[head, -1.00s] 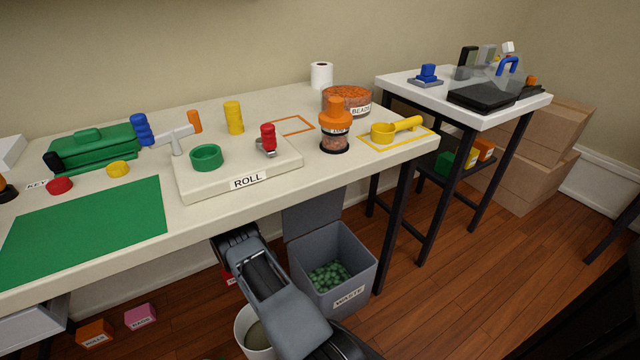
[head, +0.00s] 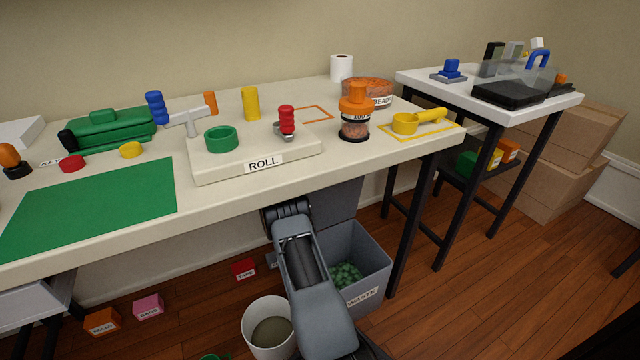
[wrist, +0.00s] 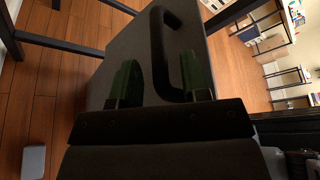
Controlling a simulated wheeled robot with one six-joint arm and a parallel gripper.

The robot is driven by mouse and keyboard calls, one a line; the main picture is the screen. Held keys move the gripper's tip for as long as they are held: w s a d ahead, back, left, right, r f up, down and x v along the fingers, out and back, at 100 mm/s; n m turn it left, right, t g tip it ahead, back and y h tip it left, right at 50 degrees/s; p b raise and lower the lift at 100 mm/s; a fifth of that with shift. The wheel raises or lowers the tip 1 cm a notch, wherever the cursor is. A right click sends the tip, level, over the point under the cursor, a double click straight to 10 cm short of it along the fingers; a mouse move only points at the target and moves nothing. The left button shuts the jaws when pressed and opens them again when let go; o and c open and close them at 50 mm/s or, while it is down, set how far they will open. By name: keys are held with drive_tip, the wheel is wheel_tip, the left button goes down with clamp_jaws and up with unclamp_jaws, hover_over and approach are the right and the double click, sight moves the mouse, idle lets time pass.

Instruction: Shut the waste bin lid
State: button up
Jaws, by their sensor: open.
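The grey waste bin (head: 372,262) stands on the floor under the table, with a WASTE label and green beads inside. Its grey lid (head: 338,203) is open and stands up at the bin's back; my arm covers part of both. In the wrist view a flat grey panel, apparently the lid (wrist: 130,44), carries a dark loop handle (wrist: 158,45). My gripper (wrist: 160,78) is open, with its two green-padded fingers apart in front of the panel. One bar of the handle shows between the fingers; contact cannot be told. My gripper is hidden in the head view.
The table (head: 240,198) overhangs the bin's back, and its black leg (head: 408,225) stands right of the bin. A white bucket (head: 254,328) stands left of the bin. Small labelled boxes (head: 148,307) lie farther left.

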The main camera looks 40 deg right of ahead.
drive_tip(key=shift+x, duration=0.9)
clamp_jaws()
